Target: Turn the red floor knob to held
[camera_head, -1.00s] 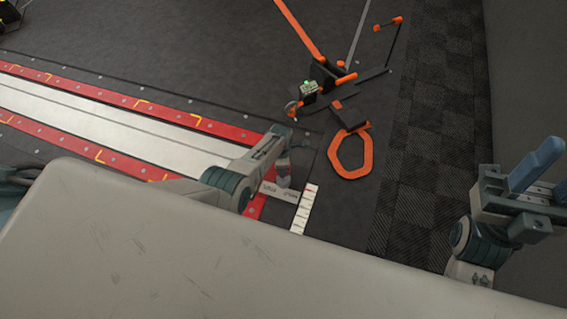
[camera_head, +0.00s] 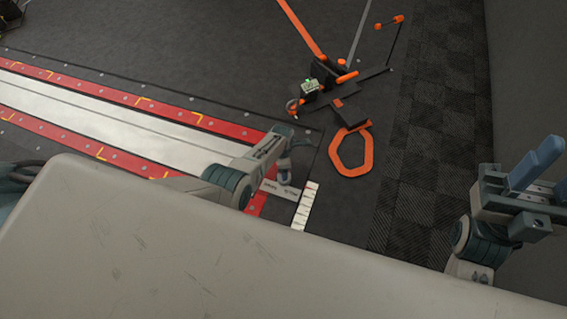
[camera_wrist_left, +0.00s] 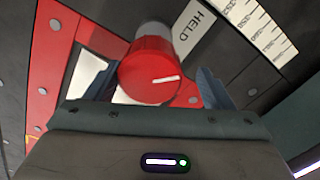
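The red floor knob (camera_wrist_left: 150,72) with a white pointer line shows in the left wrist view, between the fingers of my left gripper (camera_wrist_left: 155,90). The pointer line runs toward the picture's right. The gripper is open, with a gap visible on both sides of the knob. A white plate reading HELD (camera_wrist_left: 195,27) lies just above and right of the knob. In the head view my left gripper (camera_head: 285,168) points down at the floor beside the label plate (camera_head: 279,189), and the knob is hidden there. My right gripper (camera_head: 537,163) is raised at the far right, away from the knob.
Red-edged dyno strips (camera_head: 160,164) with a silver middle run to the left. A white ruler (camera_head: 305,206) lies next to the label. An orange hexagonal ring (camera_head: 362,152) and an orange-black stand (camera_head: 325,78) are on the floor beyond. The floor right of the ring is clear.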

